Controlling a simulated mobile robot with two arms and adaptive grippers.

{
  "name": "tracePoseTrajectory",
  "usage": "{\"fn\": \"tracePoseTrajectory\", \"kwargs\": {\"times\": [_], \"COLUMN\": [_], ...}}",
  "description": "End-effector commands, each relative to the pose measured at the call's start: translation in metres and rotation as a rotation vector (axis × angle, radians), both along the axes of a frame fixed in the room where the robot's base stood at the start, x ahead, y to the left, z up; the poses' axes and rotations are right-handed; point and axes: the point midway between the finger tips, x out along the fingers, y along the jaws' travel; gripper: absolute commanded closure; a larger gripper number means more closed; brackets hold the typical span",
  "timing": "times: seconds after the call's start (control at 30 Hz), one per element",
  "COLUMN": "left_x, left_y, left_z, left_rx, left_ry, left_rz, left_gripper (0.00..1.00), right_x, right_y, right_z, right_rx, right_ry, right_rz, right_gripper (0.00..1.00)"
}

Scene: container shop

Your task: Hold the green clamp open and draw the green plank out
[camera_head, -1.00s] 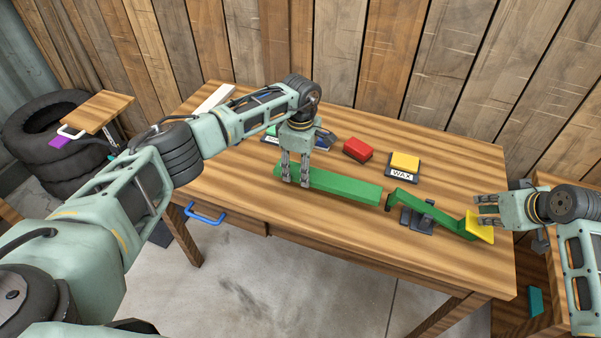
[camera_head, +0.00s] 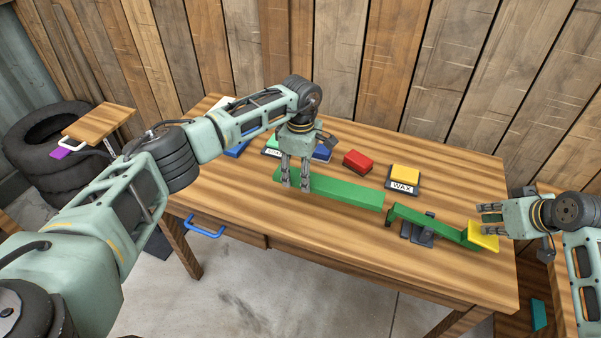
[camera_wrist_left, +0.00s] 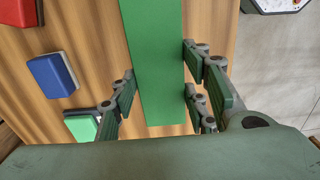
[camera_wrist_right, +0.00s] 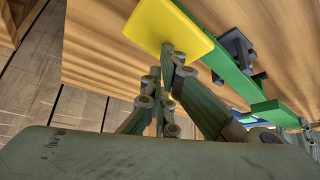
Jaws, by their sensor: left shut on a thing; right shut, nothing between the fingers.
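The green plank (camera_head: 340,188) lies flat on the workbench, and it also shows in the left wrist view (camera_wrist_left: 156,62). My left gripper (camera_head: 294,186) is shut on the plank near its left end, with fingers on both sides. The green clamp (camera_head: 430,220) has a dark base, a long green lever and a yellow pad (camera_head: 484,238) at its right end. The plank's right end is close to the clamp's jaw; I cannot tell whether they touch. My right gripper (camera_head: 481,213) is shut and empty, with its fingertips at the yellow pad, seen also in the right wrist view (camera_wrist_right: 165,28).
Behind the plank are a red block (camera_head: 357,161), a yellow block on a WAX stand (camera_head: 403,187) and blue and green blocks partly behind my left arm. A blue drawer handle (camera_head: 204,227) is at the front. The bench between plank and front edge is clear.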

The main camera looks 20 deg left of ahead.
Motion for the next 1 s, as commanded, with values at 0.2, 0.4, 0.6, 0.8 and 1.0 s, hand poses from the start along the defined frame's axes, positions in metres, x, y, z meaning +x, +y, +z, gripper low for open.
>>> {"fn": "tracePoseTrajectory", "kwargs": {"times": [0.2,0.4,0.6,0.8,1.0], "left_x": [0.000,0.000,0.000,0.000,0.000], "left_y": [0.000,0.000,0.000,0.000,0.000], "left_z": [0.000,0.000,0.000,0.000,0.000], "left_rx": [-0.001,-0.001,-0.001,-0.001,-0.001], "left_ry": [-0.001,-0.001,-0.001,-0.001,-0.001], "left_rz": [0.000,0.000,0.000,0.000,0.000], "left_gripper": [0.90,0.90,0.90,0.90,0.90], "right_x": [-0.001,-0.001,0.000,0.000,0.000], "right_y": [0.000,-0.001,-0.001,-0.001,-0.001], "right_z": [0.014,0.028,0.043,0.058,0.071], "right_rx": [-0.002,-0.003,-0.003,-0.001,-0.001], "right_ry": [0.003,0.003,0.001,0.000,0.000], "right_rz": [0.001,-0.001,0.000,-0.001,-0.001], "right_gripper": [1.00,1.00,1.00,1.00,1.00]}}
